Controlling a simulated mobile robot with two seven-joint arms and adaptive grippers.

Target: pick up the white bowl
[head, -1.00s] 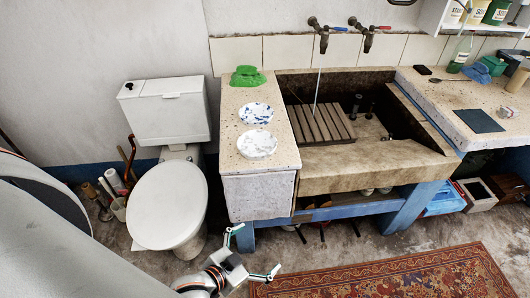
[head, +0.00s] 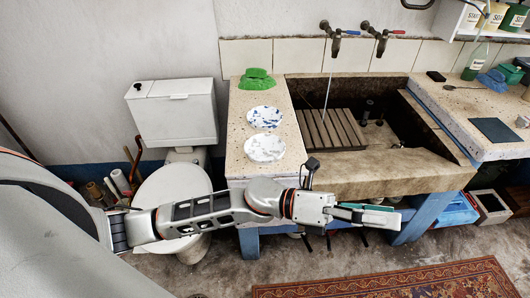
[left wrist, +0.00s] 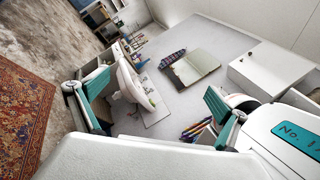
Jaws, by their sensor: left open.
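The white bowl (head: 265,147) sits on the near part of the speckled stone counter left of the trough in the head view. It is shallow, pale and faintly speckled. A similar dish with blue patches (head: 264,117) stands just behind it. My left gripper (head: 370,213) is at the front of the trough, to the right of the bowl and nearer the camera, apart from it. In the left wrist view the left gripper (left wrist: 152,112) has its teal-padded fingers spread, with nothing held between them. The bowl cannot be made out there. My right gripper is not visible.
A green object (head: 257,80) lies at the back of the counter (head: 241,150). Water runs from a tap into the stone trough (head: 375,172), which holds a slatted rack (head: 327,130). A toilet (head: 172,190) stands left, partly behind my arm. A rug (head: 400,280) covers the floor.

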